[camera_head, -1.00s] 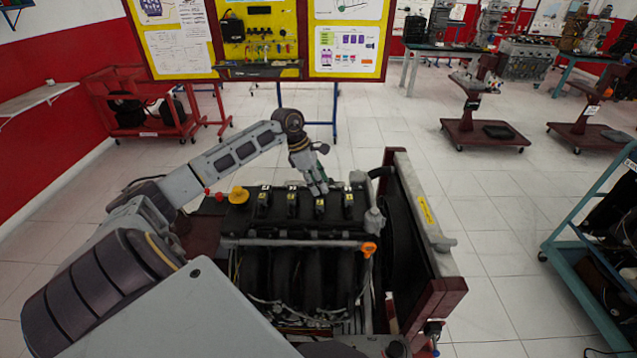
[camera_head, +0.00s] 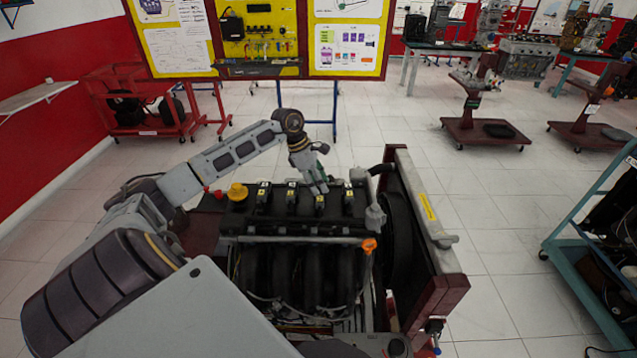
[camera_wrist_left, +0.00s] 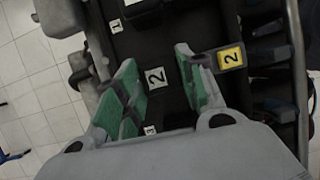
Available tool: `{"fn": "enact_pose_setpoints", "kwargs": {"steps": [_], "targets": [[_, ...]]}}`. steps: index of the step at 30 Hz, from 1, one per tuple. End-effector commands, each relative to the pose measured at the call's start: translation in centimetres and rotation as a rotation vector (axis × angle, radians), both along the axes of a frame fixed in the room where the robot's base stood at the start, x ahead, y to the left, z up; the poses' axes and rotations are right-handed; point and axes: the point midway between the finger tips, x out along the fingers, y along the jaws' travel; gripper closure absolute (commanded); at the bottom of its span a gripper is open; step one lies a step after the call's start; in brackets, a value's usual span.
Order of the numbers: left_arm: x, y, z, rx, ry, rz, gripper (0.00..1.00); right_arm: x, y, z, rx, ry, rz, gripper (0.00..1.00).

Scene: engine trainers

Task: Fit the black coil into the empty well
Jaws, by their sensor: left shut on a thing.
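The black coil (camera_head: 320,206) with a yellow label is in the third place from the left in the row on top of the engine (camera_head: 300,270). My left gripper (camera_head: 319,188) is shut on the coil's far end from above. In the left wrist view, my left gripper (camera_wrist_left: 158,62) has its green pads on either side of dark coil material, beside a yellow tag marked 2 (camera_wrist_left: 230,57). The well under the coil is hidden, so I cannot tell how deep it sits. My right gripper is not in view.
Other black coils (camera_head: 263,199) stand in the same row. A dark red radiator frame (camera_head: 428,255) rises at the right. Open tiled floor lies beyond.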

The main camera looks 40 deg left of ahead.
Motion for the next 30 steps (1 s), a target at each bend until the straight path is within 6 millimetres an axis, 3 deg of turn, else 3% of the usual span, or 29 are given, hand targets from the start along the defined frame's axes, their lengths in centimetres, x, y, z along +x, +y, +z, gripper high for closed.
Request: {"fn": "enact_pose_setpoints", "kwargs": {"steps": [3,4,9,16,20,30], "targets": [[0.02,0.01,0.08,0.001,-0.001,0.0,0.89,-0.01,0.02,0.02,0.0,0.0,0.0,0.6],[0.02,0.01,0.08,0.001,-0.001,0.0,0.58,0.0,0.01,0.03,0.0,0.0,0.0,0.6],[0.01,0.01,0.06,0.001,-0.001,0.0,0.37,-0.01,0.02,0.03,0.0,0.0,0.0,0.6],[0.0,0.02,0.04,0.0,0.0,0.0,0.36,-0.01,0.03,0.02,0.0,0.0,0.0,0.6],[-0.03,0.0,-0.01,0.0,0.001,0.0,0.22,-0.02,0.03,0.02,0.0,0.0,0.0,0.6],[-0.06,-0.05,0.02,0.0,0.002,-0.002,0.22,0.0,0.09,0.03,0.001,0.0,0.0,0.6]]}}
